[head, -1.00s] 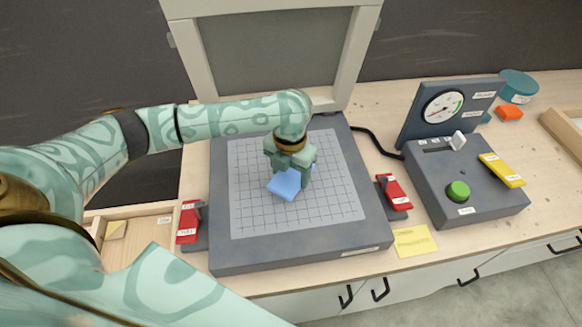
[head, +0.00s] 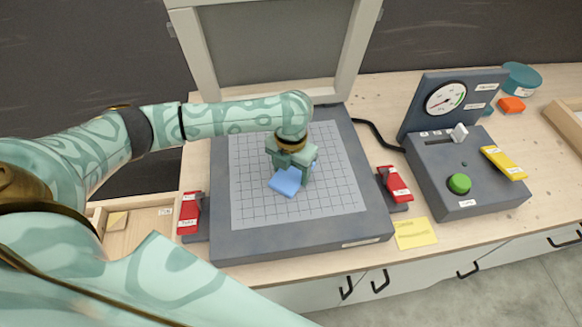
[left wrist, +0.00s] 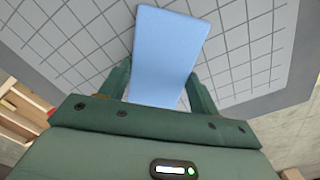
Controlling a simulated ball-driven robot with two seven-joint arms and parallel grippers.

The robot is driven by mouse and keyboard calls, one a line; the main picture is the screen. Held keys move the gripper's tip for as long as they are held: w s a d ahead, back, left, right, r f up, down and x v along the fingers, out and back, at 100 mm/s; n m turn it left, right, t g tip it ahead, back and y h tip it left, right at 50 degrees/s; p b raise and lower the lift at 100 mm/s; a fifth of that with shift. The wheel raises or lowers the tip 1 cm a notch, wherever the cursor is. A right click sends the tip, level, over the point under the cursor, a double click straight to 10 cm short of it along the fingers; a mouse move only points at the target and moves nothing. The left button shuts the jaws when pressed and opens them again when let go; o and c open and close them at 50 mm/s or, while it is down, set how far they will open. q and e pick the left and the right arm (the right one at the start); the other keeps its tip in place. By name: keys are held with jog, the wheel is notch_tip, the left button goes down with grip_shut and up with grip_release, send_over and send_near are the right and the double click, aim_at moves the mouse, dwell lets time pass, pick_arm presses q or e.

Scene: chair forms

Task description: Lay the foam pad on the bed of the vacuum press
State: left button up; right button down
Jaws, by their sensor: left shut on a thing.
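The blue foam pad (head: 285,182) is held in my left gripper (head: 293,176), over the middle of the gridded bed (head: 250,205) of the vacuum press. The left wrist view shows the pad (left wrist: 168,50) between the two fingers of my left gripper (left wrist: 160,88), with the grid behind it. The gripper hides part of the pad in the head view. I cannot tell whether the pad touches the bed. The press's raised lid frame (head: 265,45) stands open at the back. My right gripper is not in view.
Red clamps (head: 190,213) and (head: 395,185) flank the bed. A control box (head: 465,195) with a green button (head: 459,184) and gauge (head: 446,99) stands at the right. A yellow note (head: 415,233) lies at the front edge. A wooden tray (head: 145,222) is at the left.

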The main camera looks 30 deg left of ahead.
aim_at(291, 174)
pick_arm(q)
jog(key=o, duration=1)
jog(key=shift+o, duration=0.2)
notch_tip(291, 174, up, 16)
jog(key=p, duration=0.5)
jog(key=shift+r+p, duration=0.15)
jog(key=shift+p, duration=0.2)
